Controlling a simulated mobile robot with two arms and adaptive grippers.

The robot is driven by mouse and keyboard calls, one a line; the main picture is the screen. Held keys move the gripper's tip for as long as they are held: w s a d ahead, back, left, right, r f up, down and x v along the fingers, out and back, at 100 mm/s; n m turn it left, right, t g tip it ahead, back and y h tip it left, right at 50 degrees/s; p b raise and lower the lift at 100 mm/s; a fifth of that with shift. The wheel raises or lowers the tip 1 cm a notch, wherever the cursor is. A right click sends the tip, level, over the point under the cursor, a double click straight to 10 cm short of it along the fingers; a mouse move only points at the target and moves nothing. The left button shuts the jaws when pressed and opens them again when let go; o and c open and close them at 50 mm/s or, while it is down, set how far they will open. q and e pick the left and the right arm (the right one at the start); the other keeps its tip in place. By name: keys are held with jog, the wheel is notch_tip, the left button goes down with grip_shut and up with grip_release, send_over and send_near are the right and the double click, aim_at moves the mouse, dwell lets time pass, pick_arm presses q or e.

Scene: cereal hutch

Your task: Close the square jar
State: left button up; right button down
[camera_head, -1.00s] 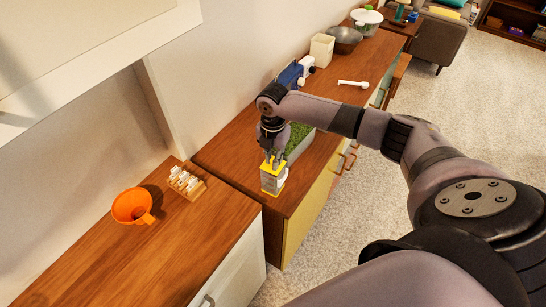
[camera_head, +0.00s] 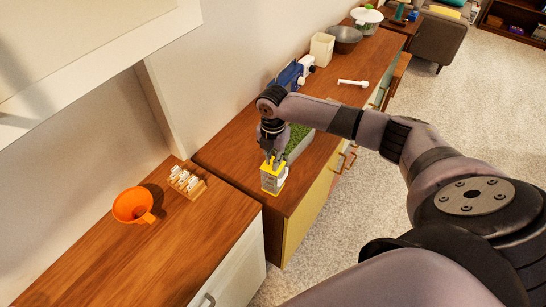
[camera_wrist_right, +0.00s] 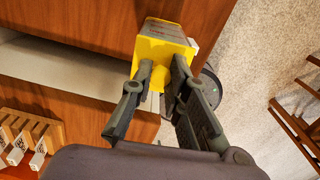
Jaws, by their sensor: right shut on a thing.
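The square jar (camera_head: 271,184) stands upright near the corner of the wooden counter. It has a pale body with a yellow band at its base. A yellow lid (camera_head: 271,171) is at the jar's top; whether it is fully seated cannot be told. My right gripper (camera_head: 274,158) comes down from above and is shut on the lid. In the right wrist view, the two fingers (camera_wrist_right: 158,78) close around a narrow part of the yellow lid (camera_wrist_right: 160,50). My left gripper is in no view.
A green-topped planter (camera_head: 298,138) stands just behind the gripper. A blue and white device (camera_head: 292,74), a white canister (camera_head: 321,49) and a grey bowl (camera_head: 345,39) stand farther back. An orange funnel (camera_head: 133,205) and a small wooden rack (camera_head: 186,182) are on the nearer counter.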

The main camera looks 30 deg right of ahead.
jog(key=shift+f+p, duration=0.1)
jog(key=shift+p, duration=0.4)
dwell(1.2)
jog(key=c, duration=1.5)
grip_release()
jog(key=shift+o, duration=0.3)
jog(key=shift+o, duration=1.4)
